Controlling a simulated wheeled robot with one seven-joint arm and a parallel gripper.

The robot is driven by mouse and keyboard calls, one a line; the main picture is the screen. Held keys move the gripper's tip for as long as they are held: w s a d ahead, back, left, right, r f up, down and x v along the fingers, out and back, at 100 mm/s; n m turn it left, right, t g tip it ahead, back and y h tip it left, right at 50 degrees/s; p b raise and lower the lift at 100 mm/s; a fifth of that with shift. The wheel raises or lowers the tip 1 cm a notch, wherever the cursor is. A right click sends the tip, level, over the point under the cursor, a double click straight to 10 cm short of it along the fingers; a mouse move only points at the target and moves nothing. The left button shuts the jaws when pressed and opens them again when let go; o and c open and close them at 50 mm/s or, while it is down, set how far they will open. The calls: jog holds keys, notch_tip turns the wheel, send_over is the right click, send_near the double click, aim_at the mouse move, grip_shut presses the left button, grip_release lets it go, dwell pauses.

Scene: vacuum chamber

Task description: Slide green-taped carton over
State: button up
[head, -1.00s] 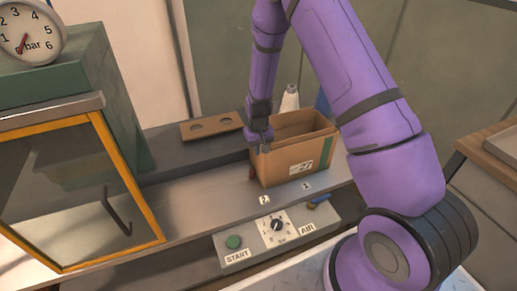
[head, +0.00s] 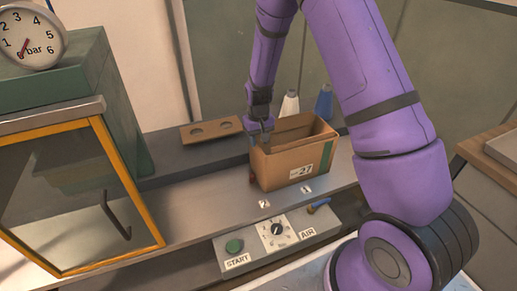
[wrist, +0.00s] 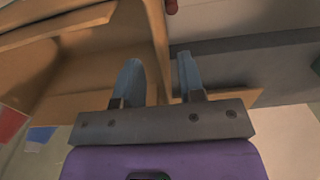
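An open brown carton (head: 290,168) with a green tape strip (head: 328,152) down its front right side stands on the grey bench in the head view. A white label is on its front. My gripper (head: 262,136) is at the carton's upper left edge. In the wrist view its two fingers (wrist: 158,82) are apart, with a carton wall (wrist: 155,35) running between them. Gaps seem to show beside the wall, so I see no firm grip. The carton's open inside (wrist: 95,65) lies to the left there.
A control panel (head: 274,235) with a green button lies in front of the bench. A yellow-framed chamber door (head: 130,190) stands left. A holed brown plate (head: 211,130), a white bottle (head: 290,104) and a blue bottle (head: 324,102) are behind. A red item (head: 252,178) is beside the carton.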

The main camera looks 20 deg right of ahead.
jog(key=shift+r, duration=2.3)
